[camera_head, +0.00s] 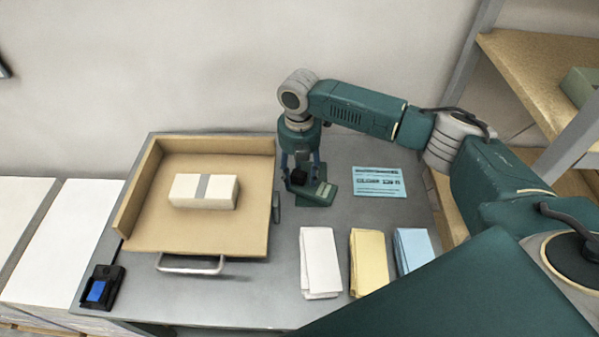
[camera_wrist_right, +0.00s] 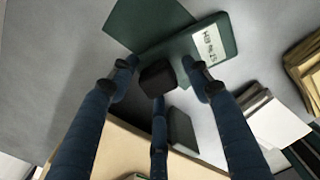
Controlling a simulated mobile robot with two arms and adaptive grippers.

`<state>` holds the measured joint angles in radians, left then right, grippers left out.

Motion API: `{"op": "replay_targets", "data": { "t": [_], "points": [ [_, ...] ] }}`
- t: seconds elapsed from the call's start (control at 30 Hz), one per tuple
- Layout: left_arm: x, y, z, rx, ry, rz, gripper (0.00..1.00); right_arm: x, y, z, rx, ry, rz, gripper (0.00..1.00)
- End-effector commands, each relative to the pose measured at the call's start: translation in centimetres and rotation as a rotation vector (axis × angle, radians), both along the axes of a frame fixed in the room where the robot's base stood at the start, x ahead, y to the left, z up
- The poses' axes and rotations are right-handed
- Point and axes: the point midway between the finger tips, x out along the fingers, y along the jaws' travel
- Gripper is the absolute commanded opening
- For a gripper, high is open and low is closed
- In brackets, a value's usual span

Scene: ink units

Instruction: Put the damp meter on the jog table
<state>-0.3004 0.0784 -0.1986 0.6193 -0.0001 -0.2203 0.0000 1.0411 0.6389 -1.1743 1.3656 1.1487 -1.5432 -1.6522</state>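The jog table (camera_head: 245,160) is a tan wooden tray with raised back and left walls. A banded white paper block (camera_head: 204,190) lies on it. My right gripper (camera_head: 302,180) points down just right of the tray, over a dark green item (camera_head: 322,194) with a pale label. A small black block (camera_wrist_right: 157,78) sits between its fingers, with gaps at the left and right fingers; touch with the third finger is unclear. The block also shows in the head view (camera_head: 297,177). I cannot tell for certain whether this block is the damp meter. My left gripper is out of view.
A black device with a blue face (camera_head: 97,291) lies at the front left. White (camera_head: 319,262), yellow (camera_head: 368,262) and blue (camera_head: 412,249) stacks lie at the front right. A light-blue card (camera_head: 379,181) lies behind them. Shelves (camera_head: 540,75) stand at the right.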

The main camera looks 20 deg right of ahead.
Motion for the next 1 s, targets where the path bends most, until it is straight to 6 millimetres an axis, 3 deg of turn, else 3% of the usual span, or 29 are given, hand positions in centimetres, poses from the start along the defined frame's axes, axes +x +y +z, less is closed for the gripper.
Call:
{"op": "replay_targets", "data": {
  "t": [0.27, 0.7, 1.0],
  "points": [
    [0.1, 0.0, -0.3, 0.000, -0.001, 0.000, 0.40, 0.1, 0.0, 1.4, 0.001, -0.004, 0.000, 0.48],
    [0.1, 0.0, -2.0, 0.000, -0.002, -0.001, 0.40, 0.1, 0.0, 10.1, 0.000, -0.003, 0.000, 0.48],
    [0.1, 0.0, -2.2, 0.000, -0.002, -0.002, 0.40, 0.0, 0.0, 12.3, -0.001, 0.001, -0.001, 0.48]
  ]
}}
